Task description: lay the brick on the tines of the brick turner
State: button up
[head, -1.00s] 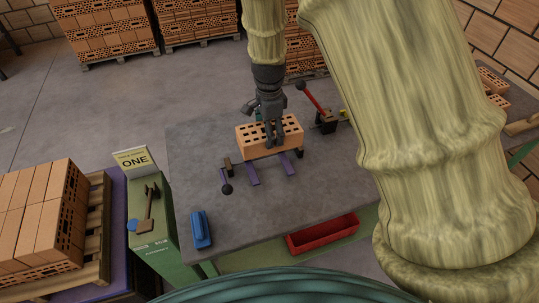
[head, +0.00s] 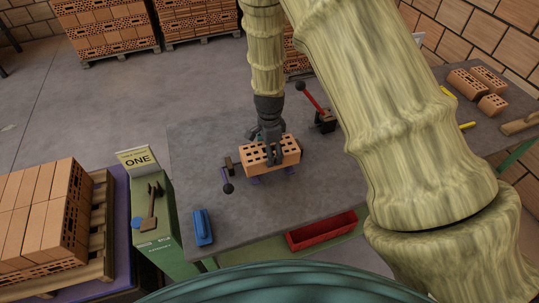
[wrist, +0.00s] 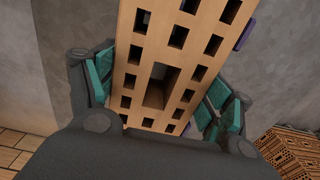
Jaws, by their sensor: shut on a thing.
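The orange perforated brick (head: 286,150) is held in my gripper (head: 271,155) over the brick turner, holes facing up. The wrist view shows my gripper (wrist: 160,95) with its teal pads on both sides of the brick (wrist: 185,60). The purple tines of the brick turner (head: 255,181) show only as short ends below the brick's near side; the brick hides the rest. The turner's black ball-ended lever (head: 228,187) is just left of the brick. I cannot tell whether the brick touches the tines.
A red-handled lever clamp (head: 321,116) stands behind and right of the brick. Loose bricks (head: 470,83) are at the far right. A brick pallet (head: 98,235) stands left.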

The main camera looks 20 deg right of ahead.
jog(key=shift+f+p, duration=0.35)
jog(key=shift+f, duration=1.1)
jog(key=shift+f, duration=0.15)
jog(key=o, duration=1.8)
jog(key=shift+r+b, duration=1.85)
jog(key=shift+r, duration=4.25)
